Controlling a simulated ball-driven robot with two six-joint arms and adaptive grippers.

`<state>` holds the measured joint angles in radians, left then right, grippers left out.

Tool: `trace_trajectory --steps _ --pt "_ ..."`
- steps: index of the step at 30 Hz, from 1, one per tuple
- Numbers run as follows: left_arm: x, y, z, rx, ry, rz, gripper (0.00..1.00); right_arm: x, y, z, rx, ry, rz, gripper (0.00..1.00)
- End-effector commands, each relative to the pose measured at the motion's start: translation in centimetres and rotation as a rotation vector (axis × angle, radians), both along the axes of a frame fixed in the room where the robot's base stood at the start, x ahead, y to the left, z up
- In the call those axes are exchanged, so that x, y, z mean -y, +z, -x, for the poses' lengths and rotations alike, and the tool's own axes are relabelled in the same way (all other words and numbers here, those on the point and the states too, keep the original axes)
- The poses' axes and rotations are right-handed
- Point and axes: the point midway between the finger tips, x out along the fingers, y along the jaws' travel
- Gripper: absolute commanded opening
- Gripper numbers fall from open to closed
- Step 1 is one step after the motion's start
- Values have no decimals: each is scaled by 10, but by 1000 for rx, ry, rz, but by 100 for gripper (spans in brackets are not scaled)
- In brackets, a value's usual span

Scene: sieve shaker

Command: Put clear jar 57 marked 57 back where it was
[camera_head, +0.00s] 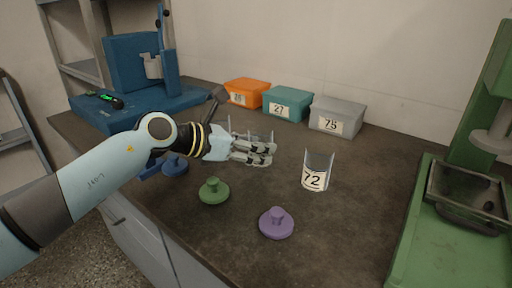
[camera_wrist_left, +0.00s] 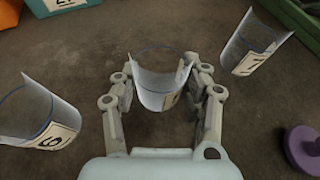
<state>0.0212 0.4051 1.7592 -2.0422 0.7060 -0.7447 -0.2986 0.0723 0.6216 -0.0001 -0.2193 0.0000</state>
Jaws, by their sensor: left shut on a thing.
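My left gripper (camera_head: 268,153) is low over the dark bench, its fingers closed around a clear jar. In the left wrist view that jar (camera_wrist_left: 158,82) sits between the two fingers, with part of a pale label showing; I cannot read its number. In the head view the gripper mostly hides it. A clear jar marked 72 (camera_head: 317,172) stands apart to the right of the gripper; it also shows at the right of the left wrist view (camera_wrist_left: 252,48). Another clear jar (camera_wrist_left: 35,115) with a partly readable label stands at the left there. My right gripper is out of view.
Green (camera_head: 214,192), purple (camera_head: 276,224) and blue (camera_head: 175,166) knobbed lids lie along the front. Orange (camera_head: 246,92), teal (camera_head: 287,102) and grey (camera_head: 338,115) boxes stand at the back. A blue machine (camera_head: 130,65) is at left, a green one (camera_head: 440,240) at right.

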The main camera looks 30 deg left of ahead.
Motion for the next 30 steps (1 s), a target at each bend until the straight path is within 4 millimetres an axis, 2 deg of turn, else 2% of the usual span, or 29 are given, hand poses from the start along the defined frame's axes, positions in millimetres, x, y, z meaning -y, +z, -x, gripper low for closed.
trace_trajectory --steps 4,5,10,20,23,30 --pt "0 -3 0 0 0 0 8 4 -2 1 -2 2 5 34" --pt "0 -3 0 0 0 0 48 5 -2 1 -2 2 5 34" --pt "0 -2 0 0 0 0 68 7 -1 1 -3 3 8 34" --pt "-1 2 1 0 0 -1 68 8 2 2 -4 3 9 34" --pt "-8 6 12 0 0 -5 68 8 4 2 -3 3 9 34" --pt "-34 27 56 -4 -4 -9 68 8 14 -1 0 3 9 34"
